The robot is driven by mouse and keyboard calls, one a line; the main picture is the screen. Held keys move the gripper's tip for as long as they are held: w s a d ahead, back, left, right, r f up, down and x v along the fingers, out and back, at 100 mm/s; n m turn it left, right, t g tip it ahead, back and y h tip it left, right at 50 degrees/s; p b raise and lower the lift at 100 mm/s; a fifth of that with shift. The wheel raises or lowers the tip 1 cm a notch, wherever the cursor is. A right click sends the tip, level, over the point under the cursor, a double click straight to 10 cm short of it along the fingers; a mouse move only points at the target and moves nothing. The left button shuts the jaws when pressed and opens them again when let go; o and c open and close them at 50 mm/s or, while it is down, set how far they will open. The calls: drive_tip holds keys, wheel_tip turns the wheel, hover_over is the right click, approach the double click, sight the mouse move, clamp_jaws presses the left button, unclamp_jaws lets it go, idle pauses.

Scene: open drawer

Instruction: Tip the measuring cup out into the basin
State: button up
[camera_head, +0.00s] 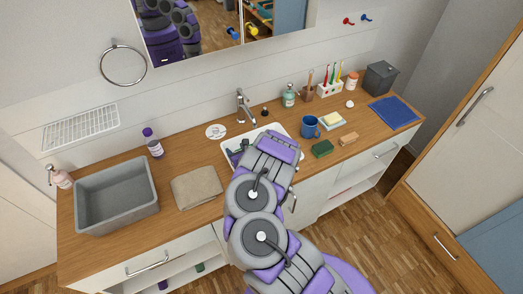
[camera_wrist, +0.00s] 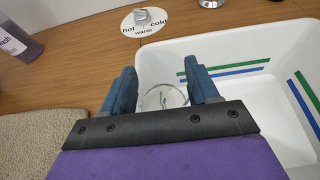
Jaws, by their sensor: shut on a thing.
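My gripper (camera_wrist: 160,68) has its two blue fingers on either side of a clear, round-rimmed vessel, which looks like the measuring cup (camera_wrist: 163,98). It is shut on this cup. The cup shows at the left end of the white basin (camera_wrist: 237,44), over or inside its rim; its tilt and contents cannot be told. The basin has blue and green stripes on its walls. In the head view the basin (camera_head: 267,131) is set in the wooden counter, and my arm covers much of it and the cup.
A faucet (camera_head: 243,105) stands behind the basin, next to a round hot/cold label (camera_head: 216,131). A folded beige towel (camera_head: 197,187) and a grey tub (camera_head: 116,196) lie to the left. A blue mug (camera_head: 310,127) and a green sponge (camera_head: 322,149) stand close on the right.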

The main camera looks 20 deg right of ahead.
drive_tip(key=shift+d+f+b, duration=0.15)
drive_tip(key=shift+f+b, duration=0.15)
drive_tip(key=shift+b, duration=0.25)
drive_tip(key=f+m+y+b, duration=0.1)
drive_tip(key=b, duration=0.2)
drive_tip(key=shift+d+b, duration=0.1)
drive_tip(key=shift+b, duration=0.3)
drive_tip(key=d+m+y+b, duration=0.1)
drive_tip(key=m+b, duration=0.1)
drive_tip(key=b, duration=0.2)
drive_tip(key=d+m+y+b, duration=0.2)
drive_tip(key=m+b, duration=0.1)
drive_tip(key=b, duration=0.1)
drive_tip(key=d+m+t+y+b, duration=0.1)
drive_tip(key=m+b, duration=0.2)
drive_tip(key=b, duration=0.2)
drive_tip(key=shift+d+r+y, duration=0.15)
drive_tip(key=shift+d+y, duration=0.15)
drive_tip(key=shift+y, duration=0.1)
drive_tip(key=shift+d+r+m, duration=0.1)
drive_tip(key=shift+r+m, duration=0.1)
drive_tip(key=shift+m, duration=0.4)
